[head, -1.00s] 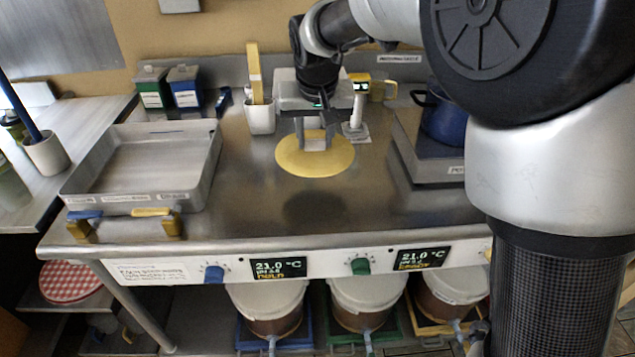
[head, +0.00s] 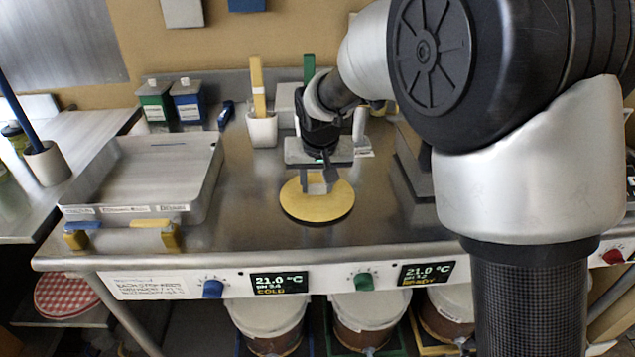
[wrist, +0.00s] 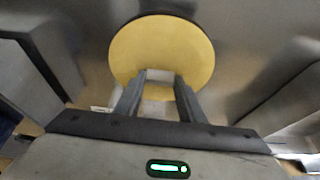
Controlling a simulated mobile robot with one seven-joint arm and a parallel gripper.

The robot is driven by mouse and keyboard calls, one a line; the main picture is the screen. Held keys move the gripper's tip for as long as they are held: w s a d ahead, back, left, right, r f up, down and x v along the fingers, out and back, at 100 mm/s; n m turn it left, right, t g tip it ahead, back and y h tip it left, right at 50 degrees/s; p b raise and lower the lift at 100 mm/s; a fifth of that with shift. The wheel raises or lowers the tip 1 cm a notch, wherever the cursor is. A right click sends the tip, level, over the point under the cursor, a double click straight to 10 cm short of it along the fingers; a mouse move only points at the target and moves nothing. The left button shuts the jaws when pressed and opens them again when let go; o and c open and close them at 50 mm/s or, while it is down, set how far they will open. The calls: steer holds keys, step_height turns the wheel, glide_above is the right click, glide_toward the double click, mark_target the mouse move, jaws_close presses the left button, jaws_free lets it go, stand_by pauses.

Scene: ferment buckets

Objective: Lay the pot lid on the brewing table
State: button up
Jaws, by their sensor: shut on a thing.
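The pot lid is a round yellow disc (head: 318,203) in the middle of the steel brewing table (head: 260,215), close above or on its top; I cannot tell which. A shadow lies right at its front edge. My gripper (head: 318,186) points down over the lid and is shut on its knob, which the fingers mostly hide. In the wrist view the lid (wrist: 165,48) lies beyond the two fingers (wrist: 158,82), with a pale block between them.
A steel tray (head: 205,190) stands on the table's left. A dark scale (head: 412,165) is at the right. Bare steel surrounds the lid.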

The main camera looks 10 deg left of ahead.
steer(key=o, duration=1.1)
steer(key=shift+s+r+p, duration=0.1)
steer(key=shift+r+p, duration=0.2)
steer(key=shift+r, duration=0.3)
steer(key=p+v, duration=0.2)
steer(key=v, duration=0.8)
steer(key=s+d+r+m, duration=0.1)
steer(key=s+d+r, duration=0.2)
steer(key=s+d, duration=0.35)
steer(key=s+d+r+m, duration=0.1)
steer(key=s+d+r, duration=0.2)
steer(key=d, duration=0.6)
steer(key=s+d+f+m+t+h, duration=0.1)
steer(key=s+d, duration=0.8)
steer(key=s, duration=0.4)
steer(key=shift+d+f, duration=0.2)
steer(key=shift+f, duration=0.2)
